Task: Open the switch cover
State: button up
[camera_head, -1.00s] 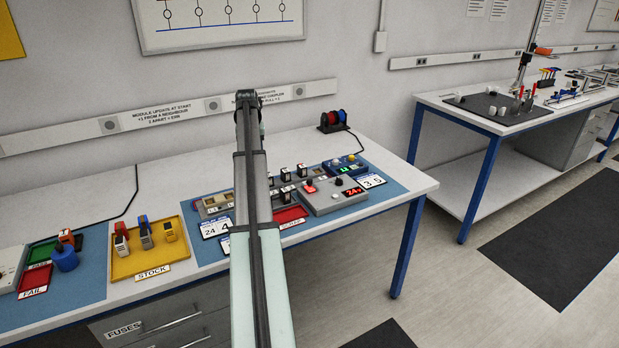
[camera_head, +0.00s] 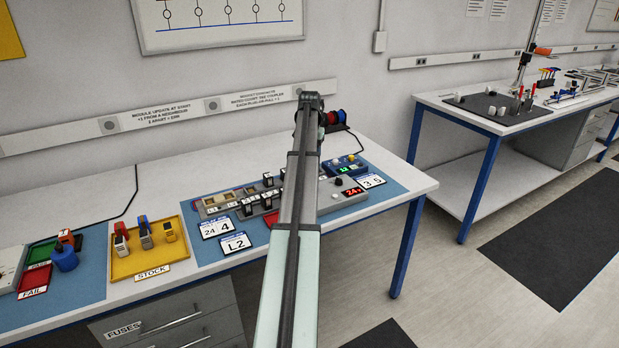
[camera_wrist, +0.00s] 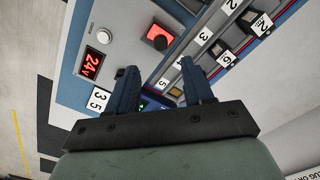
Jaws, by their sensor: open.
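A grey box (camera_wrist: 125,15) with a lit red 24V display (camera_wrist: 92,65) fills the upper left of the wrist view. On it sits a small red piece (camera_wrist: 160,36) with a dark rounded part in its middle, which looks like the switch cover; I cannot tell its exact pose. My gripper (camera_wrist: 158,68) is open and empty. Its two dark blue fingers point toward the red piece and look apart from it.
A numbered rail (camera_wrist: 203,37) with small switch modules runs beside the box. Cards marked 3 5 (camera_head: 370,181) and L2 (camera_head: 235,243) lie near it. A yellow stock tray (camera_head: 125,268) stands left. Red and blue spools (camera_head: 337,117) stand behind.

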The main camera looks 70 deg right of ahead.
notch_tip(320, 180, down, 9)
dwell(0.4)
grip_shut()
dwell(0.5)
